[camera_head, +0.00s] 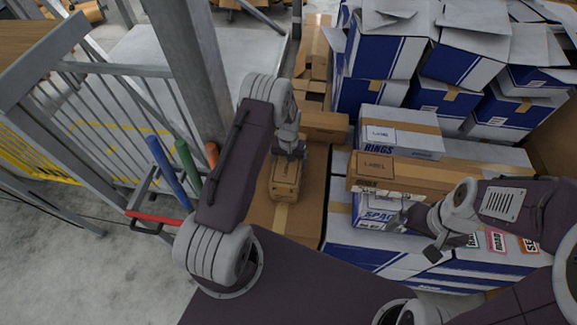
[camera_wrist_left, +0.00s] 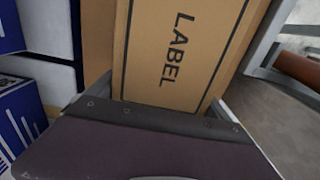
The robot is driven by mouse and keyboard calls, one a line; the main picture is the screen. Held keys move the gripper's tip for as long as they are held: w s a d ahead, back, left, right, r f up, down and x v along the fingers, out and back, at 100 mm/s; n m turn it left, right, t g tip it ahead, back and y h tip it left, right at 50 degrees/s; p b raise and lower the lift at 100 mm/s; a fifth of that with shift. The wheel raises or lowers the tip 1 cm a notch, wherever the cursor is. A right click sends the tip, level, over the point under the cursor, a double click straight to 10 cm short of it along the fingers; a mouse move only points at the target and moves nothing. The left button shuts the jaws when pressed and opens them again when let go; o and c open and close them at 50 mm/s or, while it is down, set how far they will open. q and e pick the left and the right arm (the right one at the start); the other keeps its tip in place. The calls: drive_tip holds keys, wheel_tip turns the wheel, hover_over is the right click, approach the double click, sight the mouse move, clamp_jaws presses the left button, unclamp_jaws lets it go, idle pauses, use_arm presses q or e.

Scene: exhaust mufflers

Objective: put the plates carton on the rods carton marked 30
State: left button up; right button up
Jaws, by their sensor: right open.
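A small brown carton (camera_head: 285,184) with LABEL on top is at the centre of the head view. Its name cannot be read. It fills the middle of the left wrist view (camera_wrist_left: 180,55). My left gripper (camera_head: 289,155) is right at it, one finger along each side; whether they press on it is unclear. A long brown carton (camera_head: 420,176) with LABEL lies to the right; its side print is too small to read, so I cannot confirm a 30. My right gripper (camera_head: 422,232) is open and empty, just in front of the long carton.
A RINGS carton (camera_head: 402,134) stands behind the long carton, and a SPAC... carton (camera_head: 375,212) sits below it. Blue-and-white cartons (camera_head: 385,52) stack up behind. A metal railing (camera_head: 105,125) and a grey post (camera_head: 192,65) stand to the left.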

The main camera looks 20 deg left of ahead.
use_arm(q)
drive_tip(key=shift+c, duration=1.3)
drive_tip(key=shift+w+r, duration=0.1)
drive_tip(key=shift+r, duration=0.2)
drive_tip(key=r, duration=0.4)
drive_tip(key=shift+s+d+b, duration=0.15)
drive_tip(key=shift+s+b, duration=0.1)
drive_tip(key=shift+b, duration=0.05)
wheel_tip(320, 180, up, 6)
hover_over(297, 185)
drive_tip(key=shift+r+b, duration=0.2)
drive_tip(key=shift+b, duration=0.15)
drive_tip(key=shift+w+r, duration=0.1)
